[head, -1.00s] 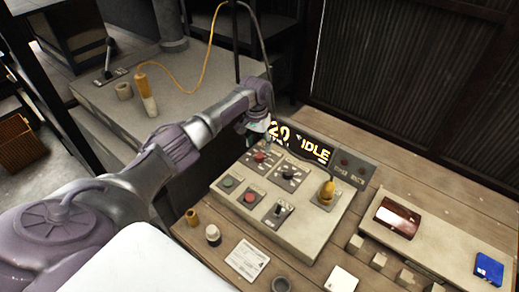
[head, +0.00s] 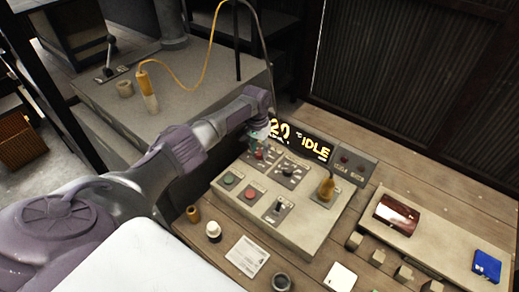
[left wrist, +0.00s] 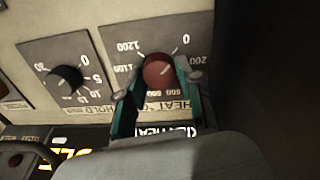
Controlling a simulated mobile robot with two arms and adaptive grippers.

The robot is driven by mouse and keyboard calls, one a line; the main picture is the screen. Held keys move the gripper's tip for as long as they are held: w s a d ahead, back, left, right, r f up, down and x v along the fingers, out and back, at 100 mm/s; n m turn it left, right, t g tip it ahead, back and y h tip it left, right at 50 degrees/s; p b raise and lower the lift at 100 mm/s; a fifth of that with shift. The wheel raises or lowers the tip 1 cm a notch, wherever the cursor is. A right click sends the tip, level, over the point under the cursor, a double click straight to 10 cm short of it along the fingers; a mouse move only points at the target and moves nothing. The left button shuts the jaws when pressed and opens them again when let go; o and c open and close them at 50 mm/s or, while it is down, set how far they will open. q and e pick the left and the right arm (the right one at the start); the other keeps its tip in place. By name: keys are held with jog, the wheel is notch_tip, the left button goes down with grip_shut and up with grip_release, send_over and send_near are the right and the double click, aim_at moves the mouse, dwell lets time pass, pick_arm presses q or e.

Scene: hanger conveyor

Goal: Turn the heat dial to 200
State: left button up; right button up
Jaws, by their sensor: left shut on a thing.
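The heat dial (left wrist: 160,70) is a red round knob on a grey plate lettered HEAT, with a printed scale that includes 0, 200 and 1200. It shows upside down in the left wrist view. My left gripper (left wrist: 158,86) has its teal fingers on either side of the dial and is shut on it. In the head view the left gripper (head: 258,140) is at the back left of the control panel (head: 310,213), over the dial, and partly hides it. The dial's pointer is not clear. My right gripper is not in view.
A lit display (head: 300,140) behind the panel reads 20 °C and IDLE. A black hold knob (left wrist: 66,79) sits beside the heat dial.

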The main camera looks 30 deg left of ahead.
aim_at(260, 150)
pick_arm(q)
jog(key=shift+m, duration=0.4)
jog(key=shift+m+b, duration=0.5)
jog(key=shift+m, duration=0.4)
jog(key=m+b, duration=0.1)
jog(key=m, duration=0.3)
jog(key=shift+w+d+m, duration=0.1)
jog(key=shift+m, duration=0.2)
jog(key=o, duration=1.2)
jog(key=shift+c, duration=0.2)
jog(key=shift+r, duration=0.1)
notch_tip(260, 150, up, 12)
jog(key=shift+w+a, duration=0.2)
jog(key=shift+a, duration=0.05)
